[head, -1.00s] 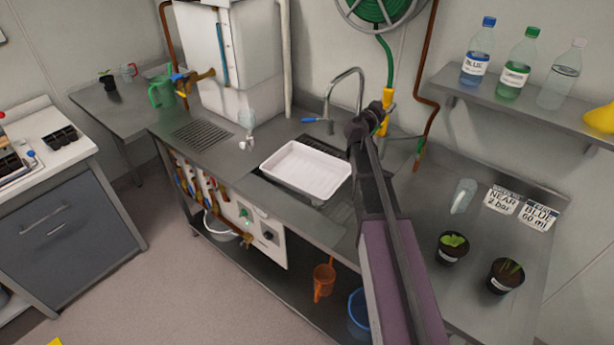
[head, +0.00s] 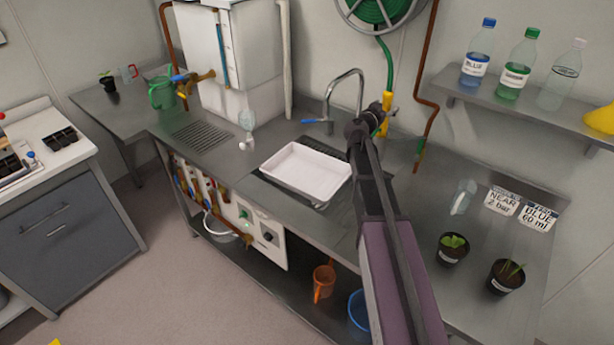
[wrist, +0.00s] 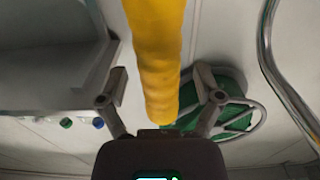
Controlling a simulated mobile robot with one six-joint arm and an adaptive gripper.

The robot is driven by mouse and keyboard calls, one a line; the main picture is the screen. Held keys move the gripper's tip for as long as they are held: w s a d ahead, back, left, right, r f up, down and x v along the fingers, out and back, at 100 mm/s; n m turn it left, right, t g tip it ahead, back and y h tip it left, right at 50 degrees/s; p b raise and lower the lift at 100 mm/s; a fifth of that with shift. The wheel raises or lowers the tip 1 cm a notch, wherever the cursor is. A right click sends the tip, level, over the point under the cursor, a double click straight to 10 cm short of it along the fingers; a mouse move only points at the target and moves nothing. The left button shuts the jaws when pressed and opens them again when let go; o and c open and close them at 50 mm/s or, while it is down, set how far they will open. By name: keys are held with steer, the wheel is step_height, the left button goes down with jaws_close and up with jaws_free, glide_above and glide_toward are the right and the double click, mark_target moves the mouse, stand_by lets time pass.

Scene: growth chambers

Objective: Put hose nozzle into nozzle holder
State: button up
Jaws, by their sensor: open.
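The yellow hose nozzle (head: 387,104) hangs upright at the end of the green hose, behind the sink, in the head view. In the wrist view the nozzle (wrist: 155,50) runs down between the two fingers of my gripper (wrist: 160,88). The fingers are open and stand apart from it on both sides. In the head view my gripper (head: 372,122) is at the nozzle's lower part, largely hidden by my own arm. I cannot make out the nozzle holder in either view.
A curved tap (head: 345,75) stands left of the nozzle, over a white tray (head: 307,172) at the sink. A copper pipe (head: 430,100) runs down the wall to the right. A shelf (head: 520,102) with bottles and a green hose reel (head: 385,8) are nearby.

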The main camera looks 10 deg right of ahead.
steer(key=v, duration=1.2)
stand_by(0.3)
steer(key=shift+s, duration=0.1)
stand_by(0.4)
